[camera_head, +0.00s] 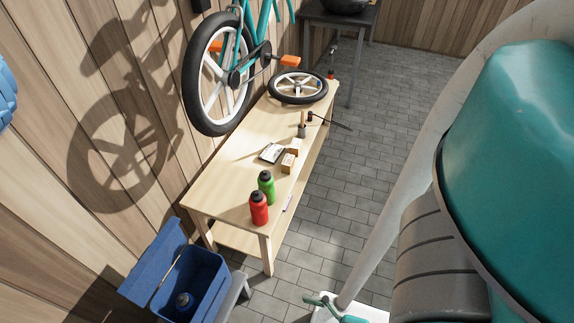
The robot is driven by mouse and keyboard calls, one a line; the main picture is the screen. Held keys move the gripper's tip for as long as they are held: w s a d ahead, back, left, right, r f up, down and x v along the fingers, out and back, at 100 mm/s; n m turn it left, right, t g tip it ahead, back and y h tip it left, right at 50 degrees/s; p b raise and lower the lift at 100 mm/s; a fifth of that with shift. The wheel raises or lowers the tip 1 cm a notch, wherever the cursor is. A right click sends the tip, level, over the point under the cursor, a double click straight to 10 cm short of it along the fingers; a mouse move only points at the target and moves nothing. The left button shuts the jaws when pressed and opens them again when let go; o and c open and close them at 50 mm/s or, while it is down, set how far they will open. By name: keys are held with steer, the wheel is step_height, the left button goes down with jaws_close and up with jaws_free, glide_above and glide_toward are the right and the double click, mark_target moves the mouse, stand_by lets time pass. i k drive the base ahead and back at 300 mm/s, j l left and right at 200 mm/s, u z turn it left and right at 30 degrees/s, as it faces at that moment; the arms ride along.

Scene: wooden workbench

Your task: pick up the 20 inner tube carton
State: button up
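Two small brown cartons stand close together on the wooden workbench (225,185), near its right edge. The nearer carton (287,163) is beside the farther carton (294,146). Their print is too small to read, so I cannot tell which one is the 20 inner tube carton. My gripper is not in view. Large teal and grey links of my own arm fill the right side of the picture, well apart from the cartons.
A green bottle (266,186) and a red bottle (259,209) stand nearer on the bench. A black-and-white item (271,153) lies left of the cartons. A wheel (298,87) lies farther back. An open blue box (190,285) stands below. The tiled floor (345,180) right of the bench is clear.

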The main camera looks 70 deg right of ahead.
mark_target(288, 163)
steer(key=l, duration=2.15)
steer(key=k+z, duration=0.05)
steer(key=k, duration=0.05)
